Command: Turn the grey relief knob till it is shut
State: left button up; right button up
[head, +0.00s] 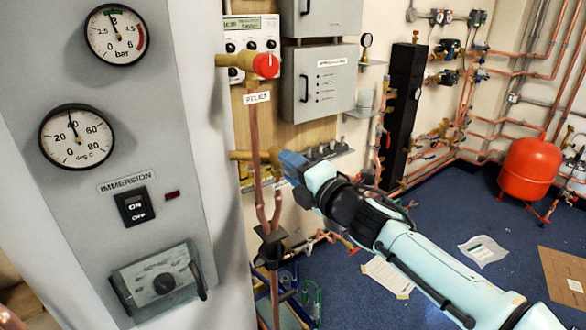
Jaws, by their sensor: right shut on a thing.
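A white RELIEF label (257,97) sits on the copper pipe beside the grey cabinet. Above it, a red knob (266,65) is on a brass fitting, with nothing touching it. Below it, a second brass fitting (241,155) sticks out across the pipe. My right gripper (285,160) reaches in from the lower right and is shut at the right end of this lower fitting. My left gripper is not in view.
The grey cabinet (186,110) with a bar gauge (115,34), a temperature gauge (76,136) and an IMMERSION switch (134,206) fills the left. A copper pipe (256,140) runs close by the gripper. A red tank (530,166) stands far right. Papers lie on the blue floor.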

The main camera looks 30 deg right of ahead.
jog(key=shift+a+f, duration=0.1)
jog(key=o, duration=1)
jog(key=shift+o, duration=0.2)
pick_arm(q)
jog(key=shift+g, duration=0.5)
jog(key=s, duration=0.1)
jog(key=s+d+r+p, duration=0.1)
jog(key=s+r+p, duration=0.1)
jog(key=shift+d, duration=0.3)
pick_arm(e)
jog(key=s+d, duration=0.1)
jog(key=s, duration=1.2)
jog(key=shift+s, duration=0.2)
